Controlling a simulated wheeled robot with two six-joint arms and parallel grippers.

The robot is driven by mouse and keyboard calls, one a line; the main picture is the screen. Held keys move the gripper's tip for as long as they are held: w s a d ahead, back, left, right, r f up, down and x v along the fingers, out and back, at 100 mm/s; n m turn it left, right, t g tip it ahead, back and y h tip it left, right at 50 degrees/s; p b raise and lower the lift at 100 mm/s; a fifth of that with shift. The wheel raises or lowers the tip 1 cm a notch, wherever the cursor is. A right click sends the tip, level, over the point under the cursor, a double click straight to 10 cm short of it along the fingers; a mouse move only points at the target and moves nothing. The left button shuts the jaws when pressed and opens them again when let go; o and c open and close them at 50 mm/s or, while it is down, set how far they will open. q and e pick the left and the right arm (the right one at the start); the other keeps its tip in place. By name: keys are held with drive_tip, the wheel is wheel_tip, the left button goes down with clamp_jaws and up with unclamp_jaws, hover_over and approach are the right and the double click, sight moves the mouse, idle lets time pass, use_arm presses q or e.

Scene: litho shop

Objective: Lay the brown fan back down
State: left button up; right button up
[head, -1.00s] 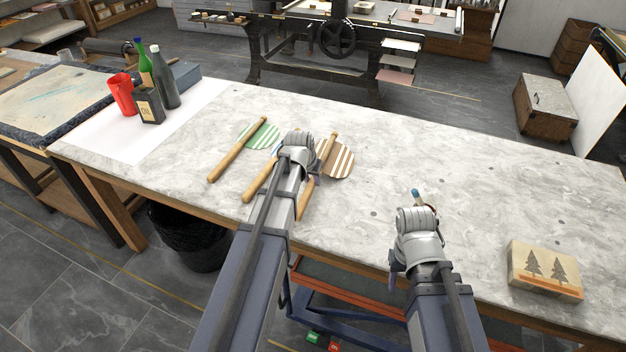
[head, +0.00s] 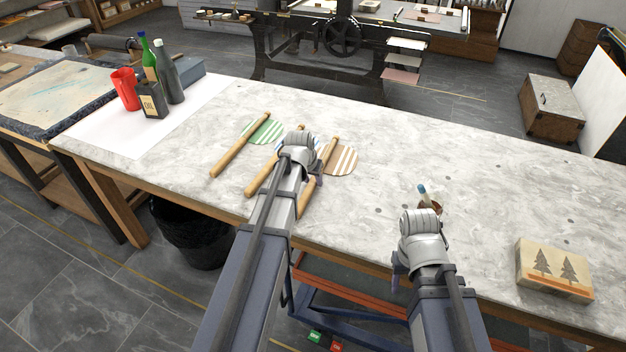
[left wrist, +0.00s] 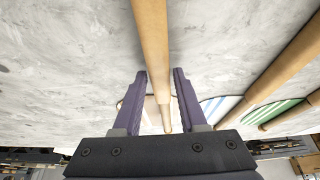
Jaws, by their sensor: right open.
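The brown-and-white striped fan (head: 341,160) lies on the marble-topped table, or very close to it, right of the other fans. My left gripper (head: 318,182) is over its wooden handle, and my arm hides part of it. In the left wrist view the handle (left wrist: 152,40) runs between the two purple fingers (left wrist: 162,90), with a visible gap on the right side, so the gripper looks open around it. My right gripper (head: 396,262) is open and empty near the table's front edge, its fingers mostly hidden by the wrist.
A green-striped fan (head: 264,131) and a blue-striped fan (head: 262,178) lie just left. A small brown pot (head: 431,207) stands beyond my right wrist, and a tree-printed block (head: 553,268) lies at right. Bottles (head: 170,85) and a red jug (head: 125,90) stand far left.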

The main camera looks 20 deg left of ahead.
use_arm(q)
drive_tip(key=o, duration=0.3)
drive_tip(key=p+v, duration=0.7)
drive_tip(key=v, duration=0.1)
drive_tip(key=shift+f, duration=0.1)
idle(0.4)
idle(0.3)
